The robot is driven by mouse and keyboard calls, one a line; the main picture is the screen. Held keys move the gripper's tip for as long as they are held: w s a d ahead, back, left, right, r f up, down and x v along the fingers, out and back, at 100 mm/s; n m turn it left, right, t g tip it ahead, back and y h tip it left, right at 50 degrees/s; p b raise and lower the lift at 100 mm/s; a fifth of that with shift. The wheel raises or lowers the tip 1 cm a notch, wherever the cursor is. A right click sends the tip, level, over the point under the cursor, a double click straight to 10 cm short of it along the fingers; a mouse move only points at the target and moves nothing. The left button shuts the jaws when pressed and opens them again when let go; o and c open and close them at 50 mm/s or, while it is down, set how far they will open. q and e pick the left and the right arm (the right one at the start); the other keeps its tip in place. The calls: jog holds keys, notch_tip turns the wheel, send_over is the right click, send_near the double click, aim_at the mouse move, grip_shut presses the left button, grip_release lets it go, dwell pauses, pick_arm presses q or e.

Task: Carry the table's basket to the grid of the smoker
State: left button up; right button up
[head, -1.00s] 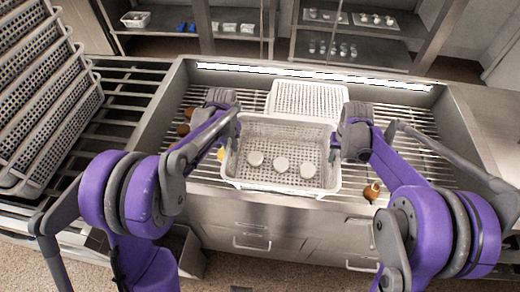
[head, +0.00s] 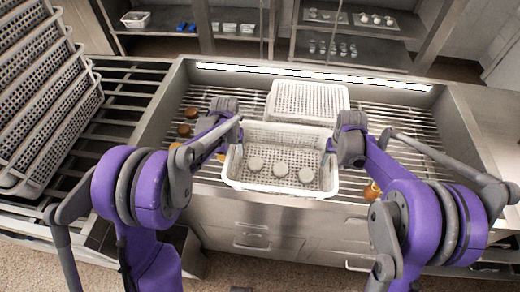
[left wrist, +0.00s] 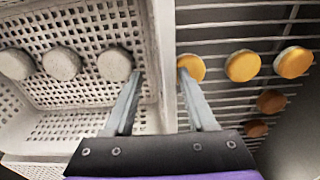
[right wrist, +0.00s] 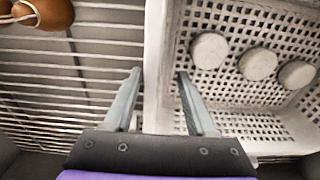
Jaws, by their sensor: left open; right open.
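The white perforated basket (head: 280,190) with three pale round discs (head: 280,170) inside is over the front of the smoker's grid (head: 205,165). It looks upright and level, resting on or just above the bars. My left gripper (left wrist: 158,80) is open, with one finger on each side of the basket's left wall (left wrist: 163,40). My right gripper (right wrist: 158,78) is open, with its fingers likewise astride the right wall (right wrist: 157,45). In the head view both fingertip pairs are mostly hidden by my wrists.
A second white basket (head: 309,88) sits behind on the grid. Orange-brown round pieces (left wrist: 242,66) lie on the bars at left, and a brown tied item (right wrist: 45,12) at right. Stacked baskets (head: 45,110) lean on the slatted rack at far left.

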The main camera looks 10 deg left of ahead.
jog(key=shift+r, duration=0.15)
pick_arm(q)
notch_tip(320, 180, up, 12)
jog(key=shift+s, duration=0.4)
pick_arm(e)
notch_tip(320, 180, up, 12)
jog(key=shift+s, duration=0.45)
jog(key=shift+f, duration=0.2)
pick_arm(q)
jog(key=s+f+t, duration=0.1)
jog(key=s+t, duration=0.3)
jog(key=s, duration=2.1)
jog(key=shift+s+a+f+t, duration=0.2)
jog(key=shift+a+f+t, duration=0.05)
jog(key=shift+f+t, duration=0.05)
pick_arm(e)
jog(key=s+f+t, duration=0.1)
jog(key=s+t, duration=0.3)
jog(key=s, duration=2.1)
jog(key=shift+s+d+f+t, duration=0.15)
jog(key=shift+d+f+t, duration=0.1)
jog(key=shift+f+t, duration=0.05)
